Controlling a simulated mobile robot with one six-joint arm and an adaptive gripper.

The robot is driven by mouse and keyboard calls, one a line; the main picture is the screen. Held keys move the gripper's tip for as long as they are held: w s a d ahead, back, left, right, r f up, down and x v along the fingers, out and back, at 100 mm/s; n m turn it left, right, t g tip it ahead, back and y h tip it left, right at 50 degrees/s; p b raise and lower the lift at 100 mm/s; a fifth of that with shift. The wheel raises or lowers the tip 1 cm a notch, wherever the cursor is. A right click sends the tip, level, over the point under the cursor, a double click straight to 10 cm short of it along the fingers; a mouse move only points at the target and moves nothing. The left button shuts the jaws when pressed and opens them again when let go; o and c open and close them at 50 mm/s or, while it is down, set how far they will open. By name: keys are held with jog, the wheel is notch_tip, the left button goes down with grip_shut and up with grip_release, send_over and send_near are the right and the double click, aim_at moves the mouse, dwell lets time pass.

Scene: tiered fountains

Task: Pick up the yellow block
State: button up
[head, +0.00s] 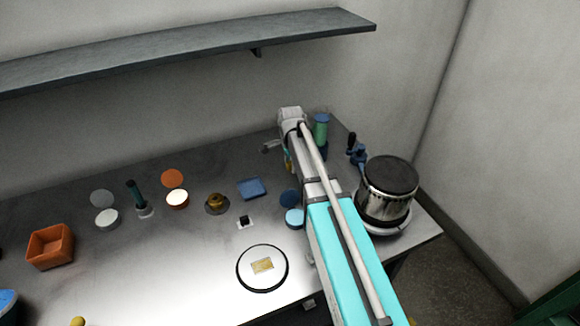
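A flat yellowish rectangular piece (262,266), which may be the yellow block, lies on a white round plate with a black rim (241,281) near the table's front edge. My arm reaches from the lower right toward the back of the table. My gripper (287,162) is at its far end, mostly hidden by the arm, well behind the plate. A small patch of yellow and teal shows there, and I cannot tell what it belongs to. Whether the fingers are open or shut does not show.
A silver pot with a dark lid (388,190) stands right of my arm. Blue discs (294,217), a blue tray (252,188), a brass piece (217,202), small round jars (177,198) and an orange box (50,246) stand leftward. A grey shelf (190,45) hangs above.

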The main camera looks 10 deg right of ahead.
grip_shut()
jog(key=shift+r, duration=0.2)
dwell(0.3)
notch_tip(320, 180, up, 3)
jog(key=p, duration=0.3)
jog(key=s+r+p, duration=0.9)
jog(key=s+p, duration=0.1)
jog(key=s, duration=0.4)
jog(key=shift+a+r, duration=0.15)
jog(key=shift+r, duration=0.15)
